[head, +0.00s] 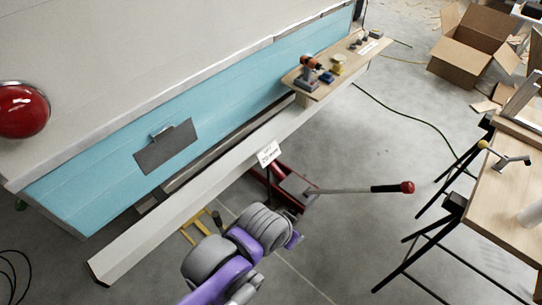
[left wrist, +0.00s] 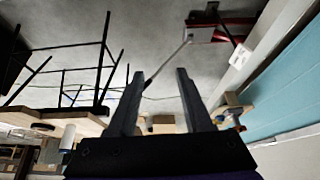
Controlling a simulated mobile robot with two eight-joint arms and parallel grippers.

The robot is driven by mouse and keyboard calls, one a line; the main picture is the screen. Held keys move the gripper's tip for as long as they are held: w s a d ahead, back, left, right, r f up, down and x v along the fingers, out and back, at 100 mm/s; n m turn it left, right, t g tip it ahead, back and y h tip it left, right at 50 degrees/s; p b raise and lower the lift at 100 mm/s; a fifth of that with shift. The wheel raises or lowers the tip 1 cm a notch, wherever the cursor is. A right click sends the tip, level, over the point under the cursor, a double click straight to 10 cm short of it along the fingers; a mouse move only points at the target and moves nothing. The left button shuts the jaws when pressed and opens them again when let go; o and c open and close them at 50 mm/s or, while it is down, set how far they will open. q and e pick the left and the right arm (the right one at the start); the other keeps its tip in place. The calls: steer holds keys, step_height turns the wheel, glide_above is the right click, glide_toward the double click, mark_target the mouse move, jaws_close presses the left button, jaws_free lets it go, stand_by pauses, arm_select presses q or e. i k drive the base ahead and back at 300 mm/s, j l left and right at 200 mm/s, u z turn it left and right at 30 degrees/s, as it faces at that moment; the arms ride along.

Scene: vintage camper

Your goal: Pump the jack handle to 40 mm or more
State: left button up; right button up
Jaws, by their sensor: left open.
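The red floor jack (head: 285,192) sits on the concrete under the camper's pale side beam. Its grey handle (head: 345,190) runs right, nearly level, to a black grip with a red knob (head: 406,187). The jack also shows at the top of the left wrist view (left wrist: 222,33). My left gripper (left wrist: 160,72) is open and empty. In the head view my left arm reaches in below the jack, and its fingers cannot be made out. My right gripper is not in view.
A small white label (head: 268,153) is by the beam above the jack. A board with tools (head: 318,90) lies at the camper's far end. A wooden worktable on black trestles (head: 510,205) stands right of the handle.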

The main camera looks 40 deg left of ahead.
mark_target(392, 187)
steer(key=i+j, duration=0.15)
steer(key=i, duration=0.5)
steer(key=i+j, duration=0.1)
steer(key=i, duration=0.55)
steer(key=i+z, duration=0.05)
